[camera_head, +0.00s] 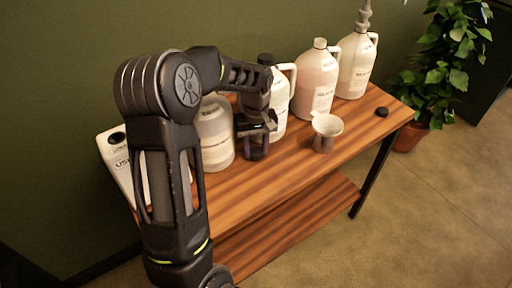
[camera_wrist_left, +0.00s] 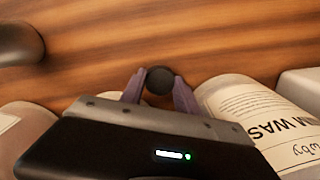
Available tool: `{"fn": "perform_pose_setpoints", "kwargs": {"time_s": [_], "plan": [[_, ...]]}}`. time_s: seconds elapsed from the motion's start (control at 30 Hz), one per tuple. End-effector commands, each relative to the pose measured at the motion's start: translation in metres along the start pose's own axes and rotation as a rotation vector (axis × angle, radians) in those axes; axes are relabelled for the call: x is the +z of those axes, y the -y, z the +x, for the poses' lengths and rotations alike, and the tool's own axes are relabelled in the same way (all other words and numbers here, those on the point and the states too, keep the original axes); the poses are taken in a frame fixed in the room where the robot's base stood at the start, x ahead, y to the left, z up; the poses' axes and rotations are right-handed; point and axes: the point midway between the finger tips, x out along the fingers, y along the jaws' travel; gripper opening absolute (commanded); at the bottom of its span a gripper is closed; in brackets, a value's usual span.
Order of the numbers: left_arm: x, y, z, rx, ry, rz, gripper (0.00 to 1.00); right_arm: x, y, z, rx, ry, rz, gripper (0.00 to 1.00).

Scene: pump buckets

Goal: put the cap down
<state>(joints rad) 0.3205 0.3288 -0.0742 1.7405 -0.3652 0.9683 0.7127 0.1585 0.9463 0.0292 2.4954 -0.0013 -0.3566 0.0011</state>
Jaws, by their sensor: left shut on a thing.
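My left gripper (camera_head: 257,153) reaches down over the wooden table (camera_head: 290,180), in front of the white jugs. In the left wrist view its purple fingers (camera_wrist_left: 159,92) are shut on a round black cap (camera_wrist_left: 160,80). The wood grain shows behind the cap; I cannot tell whether the cap touches the table. In the head view the held cap is hidden by the gripper. Another small black cap (camera_head: 381,112) lies on the table near its right end. My right gripper is not in view.
A grey funnel (camera_head: 325,131) stands right of my gripper. A white container (camera_head: 122,168) is at left, a plant (camera_head: 445,60) at right. The table's front strip is clear.

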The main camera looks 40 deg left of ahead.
Motion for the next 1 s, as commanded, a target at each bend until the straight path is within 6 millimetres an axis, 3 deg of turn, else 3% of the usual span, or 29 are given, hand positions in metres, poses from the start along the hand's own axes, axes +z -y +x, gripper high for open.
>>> {"fn": "perform_pose_setpoints", "kwargs": {"time_s": [0.33,0.37,0.6,1.0], "plan": [[0.0003,-0.0001,0.0098,0.0,0.001,0.0,0.0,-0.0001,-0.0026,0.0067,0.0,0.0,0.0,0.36],[0.0002,-0.0002,0.0095,0.0,0.001,0.0,0.38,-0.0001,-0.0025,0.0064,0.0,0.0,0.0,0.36],[0.0002,-0.0001,0.0086,0.0,0.001,0.0,0.58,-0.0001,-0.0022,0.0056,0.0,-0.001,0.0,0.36],[-0.0002,0.0,0.0003,0.0,0.0,0.0,0.59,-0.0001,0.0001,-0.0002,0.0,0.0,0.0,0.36]]}}
